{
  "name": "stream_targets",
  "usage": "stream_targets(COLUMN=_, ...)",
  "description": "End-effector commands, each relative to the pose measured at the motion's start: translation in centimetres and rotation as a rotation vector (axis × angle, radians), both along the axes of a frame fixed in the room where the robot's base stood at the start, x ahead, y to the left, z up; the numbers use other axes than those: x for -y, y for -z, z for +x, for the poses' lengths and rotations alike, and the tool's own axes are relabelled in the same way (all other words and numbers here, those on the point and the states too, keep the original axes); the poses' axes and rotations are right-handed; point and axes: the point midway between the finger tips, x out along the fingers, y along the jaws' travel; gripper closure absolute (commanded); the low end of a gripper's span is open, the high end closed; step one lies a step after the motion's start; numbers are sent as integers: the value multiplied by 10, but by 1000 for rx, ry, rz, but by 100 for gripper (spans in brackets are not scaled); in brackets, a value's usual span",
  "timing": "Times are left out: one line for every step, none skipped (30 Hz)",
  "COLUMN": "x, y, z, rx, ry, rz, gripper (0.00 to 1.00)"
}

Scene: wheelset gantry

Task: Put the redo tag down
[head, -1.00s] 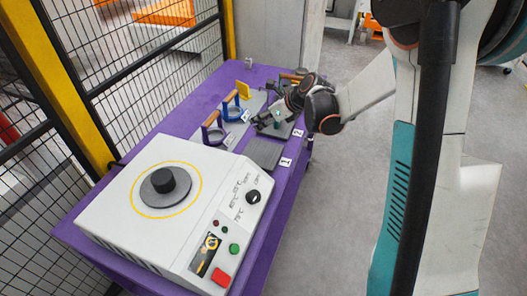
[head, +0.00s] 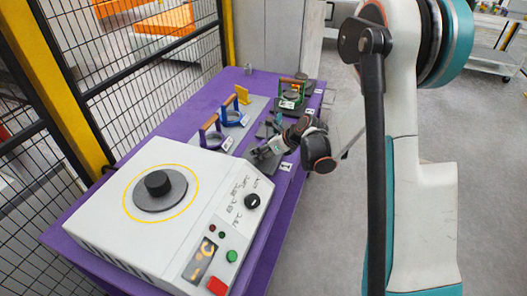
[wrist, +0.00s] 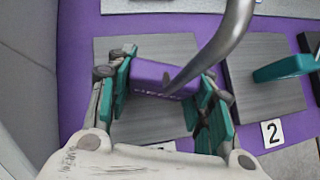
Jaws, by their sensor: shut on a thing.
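My gripper (wrist: 164,90) has teal finger pads and is shut on a purple block (wrist: 150,77), which I take for the redo tag. Its small lettering is unreadable. A curved grey metal rod (wrist: 222,48) crosses the wrist view and ends at the block. The block is over a grey pad (wrist: 112,52); I cannot tell if it touches it.
To the right is another grey pad (wrist: 262,92) with a teal piece (wrist: 285,68) on it and a label "2" (wrist: 271,133). The white machine (head: 115,207) fills the near table. A mesh fence (head: 128,75) runs along the left.

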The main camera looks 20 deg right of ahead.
Motion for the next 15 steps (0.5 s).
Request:
stream_targets(x=0, y=-1, z=0, rx=0, ry=0, rz=0, gripper=81)
stream_targets(x=0, y=-1, z=0, rx=0, ry=0, rz=0, gripper=81)
stream_targets(x=0, y=-1, z=0, rx=0, ry=0, rz=0, gripper=81)
stream_targets(x=0, y=-1, z=0, rx=0, ry=0, rz=0, gripper=81)
stream_targets(x=0, y=0, z=0, rx=0, ry=0, rz=0, gripper=81)
stream_targets(x=0, y=1, z=0, rx=0, ry=0, rz=0, gripper=81)
stream_targets(x=0, y=2, z=0, rx=0, ry=0, rz=0, gripper=81)
stream_targets(x=0, y=3, z=0, rx=0, ry=0, rz=0, gripper=81)
stream_targets(x=0, y=2, z=0, rx=0, ry=0, rz=0, gripper=44)
stream_targets(x=0, y=2, z=0, rx=0, ry=0, rz=0, gripper=37)
stream_targets(x=0, y=2, z=0, rx=0, ry=0, rz=0, gripper=32)
stream_targets(x=0, y=2, z=0, rx=0, ry=0, rz=0, gripper=32)
stream_targets(x=0, y=2, z=0, rx=0, ry=0, rz=0, gripper=32)
stream_targets(x=0, y=2, z=0, rx=0, ry=0, rz=0, gripper=32)
stream_targets(x=0, y=1, z=0, rx=0, ry=0, rz=0, gripper=32)
